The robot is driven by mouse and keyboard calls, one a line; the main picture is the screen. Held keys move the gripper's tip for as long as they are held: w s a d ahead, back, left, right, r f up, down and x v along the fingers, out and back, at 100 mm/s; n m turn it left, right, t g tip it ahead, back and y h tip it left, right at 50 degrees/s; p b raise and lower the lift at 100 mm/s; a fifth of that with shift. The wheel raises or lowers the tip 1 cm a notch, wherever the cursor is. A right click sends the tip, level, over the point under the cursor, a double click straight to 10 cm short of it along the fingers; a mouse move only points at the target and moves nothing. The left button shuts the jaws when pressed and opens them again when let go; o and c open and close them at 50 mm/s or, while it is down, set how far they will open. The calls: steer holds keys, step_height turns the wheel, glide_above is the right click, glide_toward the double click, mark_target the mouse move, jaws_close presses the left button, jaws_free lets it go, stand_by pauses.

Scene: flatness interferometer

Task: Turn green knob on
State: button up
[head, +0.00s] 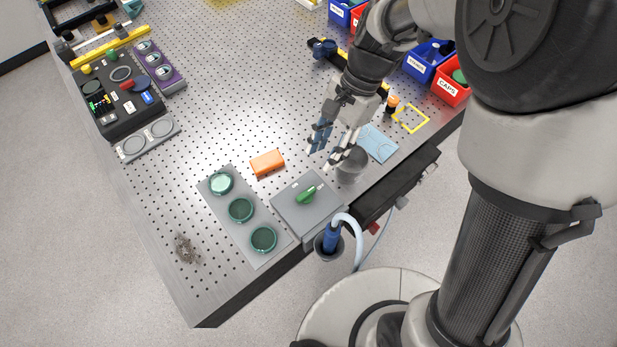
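The green knob (306,195) sits on top of a grey box (290,215) near the front edge of the perforated table. Its handle points toward the upper right, with a pale tip at that end. My gripper (321,160) is above the table, up and to the right of the knob and apart from it. Its fingers are spread with a gap between them, and nothing shows in the gap.
A grey plate with green-rimmed round dishes (240,210) lies left of the box. An orange block (267,163) lies behind it. A grey cup (351,166) and a light blue cloth (378,143) are near my gripper. A holder with a blue-handled hose (331,238) hangs at the front edge.

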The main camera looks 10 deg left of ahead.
mark_target(306, 193)
steer(key=b+x, duration=0.4)
steer(key=x, duration=0.9)
steer(key=shift+f, duration=0.25)
steer(key=shift+c, duration=0.2)
jaws_close()
